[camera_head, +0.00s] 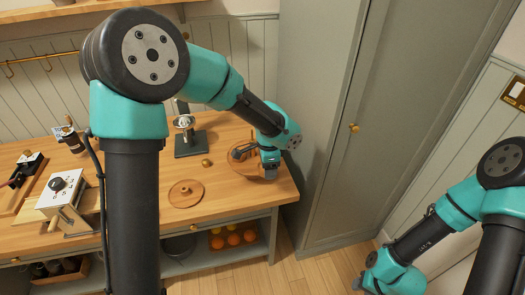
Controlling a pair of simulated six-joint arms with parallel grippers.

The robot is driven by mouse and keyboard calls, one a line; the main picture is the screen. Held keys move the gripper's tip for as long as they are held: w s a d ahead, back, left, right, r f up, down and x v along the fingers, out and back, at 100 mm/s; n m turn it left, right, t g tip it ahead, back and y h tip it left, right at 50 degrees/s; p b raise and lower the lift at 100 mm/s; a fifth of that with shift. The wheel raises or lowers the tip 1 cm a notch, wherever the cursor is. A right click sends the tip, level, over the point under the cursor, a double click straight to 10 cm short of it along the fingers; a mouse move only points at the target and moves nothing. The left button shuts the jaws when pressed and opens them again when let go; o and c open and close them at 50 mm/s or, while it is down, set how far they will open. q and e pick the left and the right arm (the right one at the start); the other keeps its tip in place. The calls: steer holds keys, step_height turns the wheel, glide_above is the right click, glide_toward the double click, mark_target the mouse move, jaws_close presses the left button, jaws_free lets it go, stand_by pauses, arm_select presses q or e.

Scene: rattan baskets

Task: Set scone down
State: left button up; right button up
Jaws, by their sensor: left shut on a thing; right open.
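My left gripper (268,174) reaches down over the right end of the wooden counter, at a round brown basket or board (236,168). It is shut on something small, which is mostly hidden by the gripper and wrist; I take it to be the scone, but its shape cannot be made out. I cannot tell whether it touches the surface below. My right gripper (366,284) is low at the bottom right, away from the counter, and open with nothing visible in it.
A round wooden lid-like disc (186,193) lies on the counter (225,192), with a small brass knob (206,162) behind it. A dark scale-like stand (190,143) is at the back. A tall grey cabinet (335,120) borders the counter's right. Oranges (233,239) sit on the shelf below.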

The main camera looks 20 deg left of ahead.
arm_select(q)
steer(key=w+a, duration=0.1)
steer(key=w, duration=0.3)
steer(key=w+a, duration=0.1)
steer(key=w, duration=0.3)
steer(key=w+a+f, duration=0.1)
steer(key=w, duration=0.3)
steer(key=shift+w+a+f, duration=0.1)
steer(key=shift+w+a, duration=0.15)
steer(key=shift+a, duration=0.1)
steer(key=shift+w, duration=0.1)
steer(key=shift+w+a, duration=0.1)
steer(key=shift+w, duration=0.15)
steer(key=shift+f, duration=1.8)
steer(key=shift+f, duration=0.1)
steer(key=o, duration=0.9)
step_height(320, 180, up, 12)
steer(key=shift+s+r, duration=0.1)
steer(key=shift+r, duration=0.05)
